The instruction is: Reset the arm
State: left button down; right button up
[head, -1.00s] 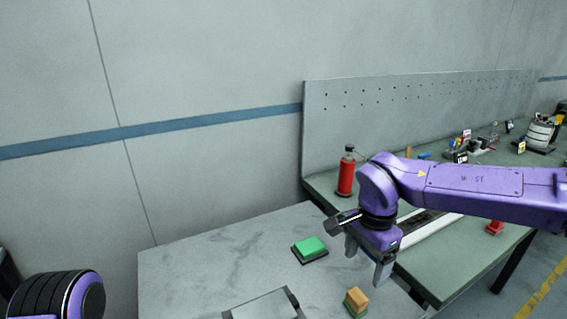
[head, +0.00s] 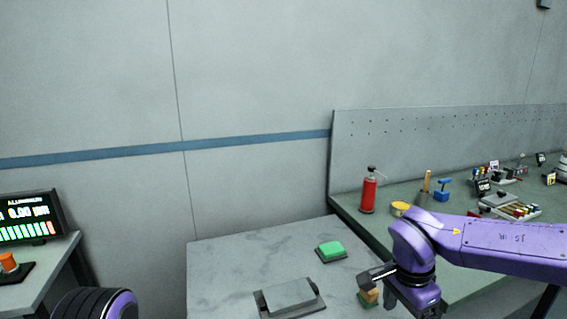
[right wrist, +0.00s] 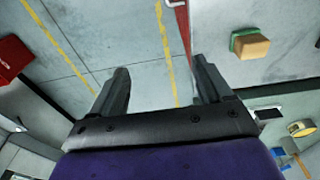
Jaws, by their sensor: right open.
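My right arm, purple, comes in from the right in the head view. Its gripper (head: 412,303) hangs low beside an orange block on a green base (head: 369,299) and partly overlaps it in the picture. In the right wrist view the right gripper (right wrist: 160,68) is open with nothing between its fingers. The orange block (right wrist: 252,46) lies outside the fingers there, at the upper right. Of my left arm, only a rounded black and purple part shows at the bottom left of the head view; the left gripper is out of view.
The pale table (head: 225,262) bears a green block on a dark base (head: 330,250) and a grey box-like device (head: 288,296). The green workbench (head: 350,207) behind holds a red bottle (head: 369,193) and several small items. A display (head: 28,217) and orange button (head: 8,262) stand left.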

jog(key=s+d+f+n+t+h+b, duration=0.1)
jog(key=s+d+f+n+t+h, duration=0.2)
jog(key=f, duration=1)
jog(key=s+d+f+h, duration=0.4)
jog(key=d+f, duration=0.1)
jog(key=f, duration=0.8)
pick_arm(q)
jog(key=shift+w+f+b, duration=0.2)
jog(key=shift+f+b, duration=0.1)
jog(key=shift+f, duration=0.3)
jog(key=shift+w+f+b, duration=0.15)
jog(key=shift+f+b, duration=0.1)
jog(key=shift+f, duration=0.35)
pick_arm(e)
jog(key=s+f+n+y, duration=0.2)
jog(key=s+f, duration=0.2)
jog(key=s, duration=0.4)
jog(key=s+a+f+n+y, duration=0.1)
jog(key=s+f+n+y, duration=0.1)
jog(key=s+f, duration=0.3)
jog(key=s, duration=0.2)
jog(key=shift+s+f+n, duration=0.25)
jog(key=shift+s+n, duration=0.05)
jog(key=shift+s, duration=0.1)
